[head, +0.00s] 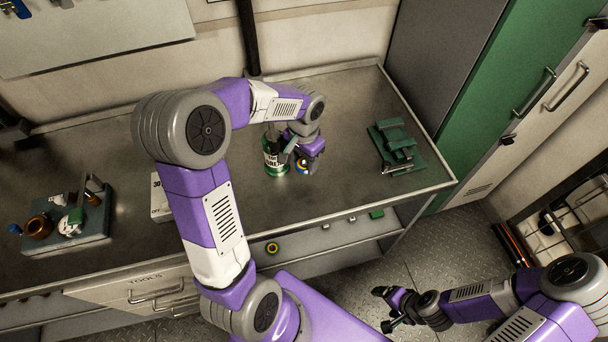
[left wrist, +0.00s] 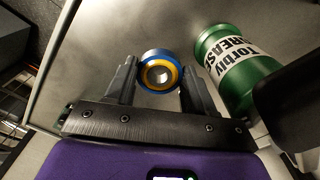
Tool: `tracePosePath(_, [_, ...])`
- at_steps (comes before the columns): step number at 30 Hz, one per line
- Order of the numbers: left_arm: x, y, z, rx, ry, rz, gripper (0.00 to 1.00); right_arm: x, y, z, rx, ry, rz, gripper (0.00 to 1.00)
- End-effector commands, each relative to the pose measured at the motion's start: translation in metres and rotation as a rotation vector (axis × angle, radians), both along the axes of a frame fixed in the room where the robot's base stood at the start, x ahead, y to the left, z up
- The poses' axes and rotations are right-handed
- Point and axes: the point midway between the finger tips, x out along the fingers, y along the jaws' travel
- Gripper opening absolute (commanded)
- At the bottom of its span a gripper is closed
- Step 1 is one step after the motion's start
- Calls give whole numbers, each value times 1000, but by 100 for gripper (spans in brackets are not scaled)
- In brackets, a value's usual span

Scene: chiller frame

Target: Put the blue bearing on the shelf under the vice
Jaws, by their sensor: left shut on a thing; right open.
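The blue bearing (left wrist: 147,76) is a small ring with a blue outside and a yellow band. In the left wrist view it sits between the two fingers of my left gripper (left wrist: 160,84), which is shut on it. In the head view the left gripper (head: 302,160) is over the metal bench, with a bit of the bearing (head: 302,168) showing below it. The green vice (head: 396,146) stands on the bench to the right. The shelf (head: 338,238) runs below the bench top, partly hidden by it. My right gripper (head: 390,309) is open and empty, low over the floor.
A green grease can (head: 274,166) stands just left of the left gripper; it looms close in the left wrist view (left wrist: 238,68). A yellow-and-black ring (head: 272,248) and several small parts lie on the shelf. A tray (head: 88,240) of parts is at the bench's left.

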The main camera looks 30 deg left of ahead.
Motion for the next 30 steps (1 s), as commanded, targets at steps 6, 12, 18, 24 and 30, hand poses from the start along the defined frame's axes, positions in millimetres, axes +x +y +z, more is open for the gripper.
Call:
tracePosePath(6, [0, 0, -25, 1, 0, 1, 19, 0, 0, -5, 0, 0, 0, 79])
tracePosePath(12, [0, 0, -54, -1, 3, 0, 19, 0, 0, -11, 0, 0, 0, 79])
tracePosePath(18, [0, 0, -71, -1, -1, 1, 19, 0, 0, -14, 0, 0, 0, 79])
tracePosePath(24, [0, 0, -70, 0, -2, 1, 19, 0, 0, -14, 0, 0, 0, 79])
tracePosePath(30, [0, 0, -73, 0, -1, 0, 60, 0, 0, -16, 0, 0, 0, 79])
